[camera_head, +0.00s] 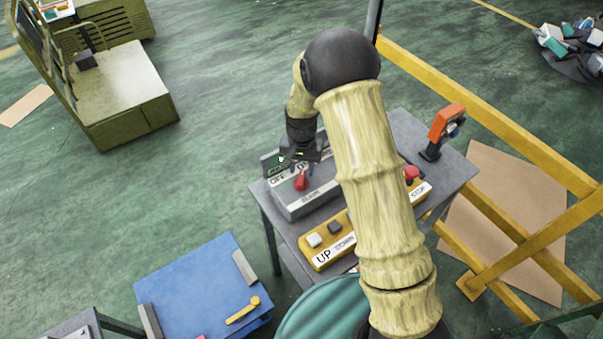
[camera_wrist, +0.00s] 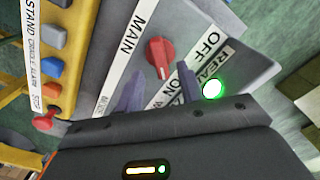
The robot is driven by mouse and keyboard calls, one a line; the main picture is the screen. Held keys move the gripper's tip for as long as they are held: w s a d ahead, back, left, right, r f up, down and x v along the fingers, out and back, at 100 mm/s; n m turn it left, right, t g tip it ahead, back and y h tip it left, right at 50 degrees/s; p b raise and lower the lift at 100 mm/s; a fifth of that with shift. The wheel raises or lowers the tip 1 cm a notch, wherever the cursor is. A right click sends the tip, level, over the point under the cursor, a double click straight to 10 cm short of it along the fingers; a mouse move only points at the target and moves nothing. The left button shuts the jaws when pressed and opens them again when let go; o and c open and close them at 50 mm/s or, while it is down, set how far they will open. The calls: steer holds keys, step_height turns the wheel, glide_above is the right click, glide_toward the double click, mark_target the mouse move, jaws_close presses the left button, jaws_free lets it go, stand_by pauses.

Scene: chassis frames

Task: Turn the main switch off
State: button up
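The main switch is a red rotary knob (camera_head: 301,181) on a grey box (camera_head: 307,201) standing on a grey table. In the wrist view the knob (camera_wrist: 159,52) has a pale mark at its lower end, with a MAIN label on one side and a strip reading OFF on the other. Part of that strip is hidden by a finger. A green lamp (camera_wrist: 212,89) near the READY label is lit. My gripper (camera_wrist: 158,86) is open and empty, its two fingers apart just short of the knob. In the head view my gripper (camera_head: 302,160) is beside the knob, partly hidden.
A yellow button panel (camera_head: 345,234) lies in front of the box, partly behind my arm. An orange device (camera_head: 443,122) stands on the table's right. A yellow railing (camera_head: 490,95) runs along the right. A blue cart (camera_head: 195,290) stands at lower left.

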mark_target(302, 177)
steer(key=shift+f+p, duration=0.65)
steer(key=shift+f, duration=1.75)
jaws_close()
